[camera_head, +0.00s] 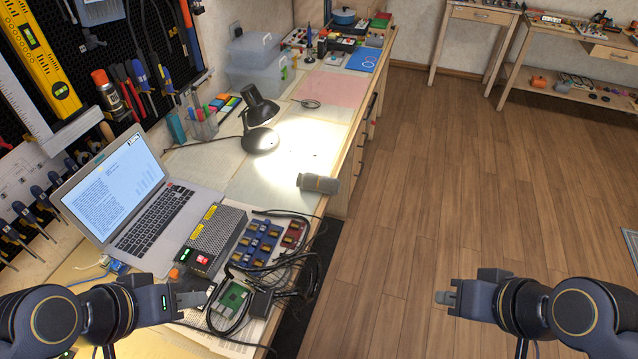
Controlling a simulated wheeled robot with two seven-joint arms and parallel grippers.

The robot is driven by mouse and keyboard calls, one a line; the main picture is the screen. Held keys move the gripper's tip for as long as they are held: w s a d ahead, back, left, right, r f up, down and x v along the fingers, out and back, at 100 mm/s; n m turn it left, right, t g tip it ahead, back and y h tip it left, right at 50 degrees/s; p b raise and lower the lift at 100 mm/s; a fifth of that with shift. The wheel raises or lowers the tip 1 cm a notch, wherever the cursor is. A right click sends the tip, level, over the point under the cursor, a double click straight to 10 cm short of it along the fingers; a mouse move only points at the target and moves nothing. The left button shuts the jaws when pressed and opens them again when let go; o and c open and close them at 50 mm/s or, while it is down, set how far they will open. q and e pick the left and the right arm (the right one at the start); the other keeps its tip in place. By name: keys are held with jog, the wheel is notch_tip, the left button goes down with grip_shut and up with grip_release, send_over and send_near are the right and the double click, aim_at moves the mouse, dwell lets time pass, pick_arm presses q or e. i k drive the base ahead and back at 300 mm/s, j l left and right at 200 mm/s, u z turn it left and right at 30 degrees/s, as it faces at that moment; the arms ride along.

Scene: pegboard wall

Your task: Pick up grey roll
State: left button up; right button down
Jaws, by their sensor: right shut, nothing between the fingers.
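The grey roll (319,183) lies on its side near the right edge of the workbench, just beyond the tangle of black cables and in front of the lamp's light. My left gripper (194,298) is over the near part of the bench, close to the green circuit board, well short of the roll. Its fingers are seen edge-on, so I cannot tell whether they are open. My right gripper (444,298) is shut and empty, over the wooden floor to the right of the bench. Neither gripper touches the roll.
A laptop (125,195), a grey power box (213,240), blue modules (257,243), a green board (231,299) and black cables (290,275) crowd the near bench. A black desk lamp (260,138) stands behind the roll. The floor (450,190) at right is clear.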

aim_at(309, 181)
jog(key=u, duration=0.75)
jog(key=i+l+u, duration=0.1)
jog(key=l+u, duration=0.3)
jog(key=i+l+u, duration=0.1)
jog(key=u, duration=0.3)
jog(key=l+u, duration=0.55)
jog(key=l, duration=0.55)
jog(key=k+l+u, duration=0.1)
jog(key=l, duration=0.6)
jog(key=k, duration=0.05)
